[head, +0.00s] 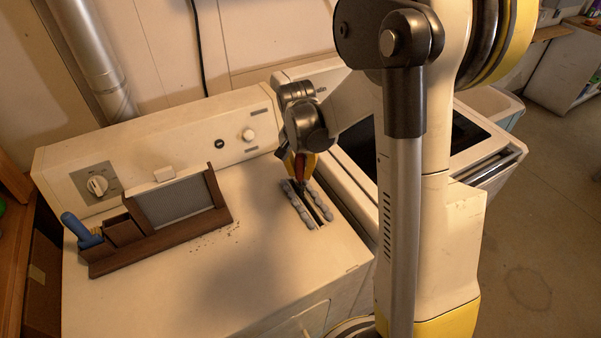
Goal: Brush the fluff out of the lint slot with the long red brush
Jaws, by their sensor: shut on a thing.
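The lint slot (320,213) is a narrow dark opening in the dryer's top, right of centre. Grey fluff (299,206) lies in lumps along both long sides of the slot. My gripper (299,168) points down over the slot's far end and is shut on the red brush (309,162). Only a bit of red shows between the fingers. A dark tip reaches down to the slot's far end, but I cannot tell how deep it goes.
A brown wooden holder (160,241) on the dryer top (240,270) carries a framed grey screen (178,201) and a blue-handled brush (80,228). Crumbs lie right of it. The control panel (190,135) rises behind. A white appliance (465,150) stands to the right. The front dryer top is clear.

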